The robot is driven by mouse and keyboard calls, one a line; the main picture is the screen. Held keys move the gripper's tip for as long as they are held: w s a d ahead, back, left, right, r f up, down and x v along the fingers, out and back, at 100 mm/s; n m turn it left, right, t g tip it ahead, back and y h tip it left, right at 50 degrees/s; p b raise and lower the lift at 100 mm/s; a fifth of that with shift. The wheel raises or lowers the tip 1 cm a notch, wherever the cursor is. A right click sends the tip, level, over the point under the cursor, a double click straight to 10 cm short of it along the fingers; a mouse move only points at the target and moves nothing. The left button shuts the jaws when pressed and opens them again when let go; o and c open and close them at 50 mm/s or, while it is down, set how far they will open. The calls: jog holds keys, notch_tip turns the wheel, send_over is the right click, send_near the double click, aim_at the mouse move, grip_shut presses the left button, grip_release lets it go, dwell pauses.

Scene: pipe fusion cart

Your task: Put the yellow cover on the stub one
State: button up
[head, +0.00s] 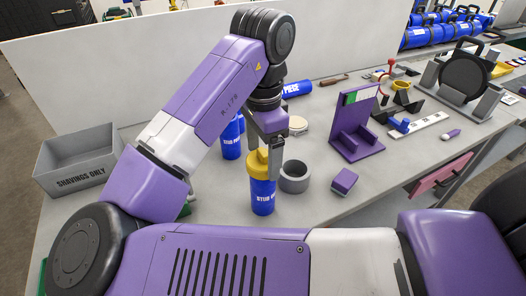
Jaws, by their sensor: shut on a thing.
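The yellow cover (258,165) is in my gripper (266,146), which is shut on it from above. The cover is at the top of an upright blue stub (263,198) with white lettering beginning "STUB"; the rest is not clear. The cover hides the stub's top, and I cannot tell whether it is seated or just above it. A second upright blue stub (230,143) stands behind to the left, partly hidden by my arm.
A grey ring (295,178) stands close right of the stub. A purple block (344,180) and purple stand (357,130) are further right. A grey "SHAVINGS ONLY" bin (80,165) is left. A blue piece (297,89) lies behind. The bench front right of the ring is fairly clear.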

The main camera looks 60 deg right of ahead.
jog(key=shift+f+b, duration=0.7)
jog(key=shift+f, duration=0.55)
jog(key=o, duration=1.3)
notch_tip(320, 180, up, 8)
jog(key=shift+f, duration=0.1)
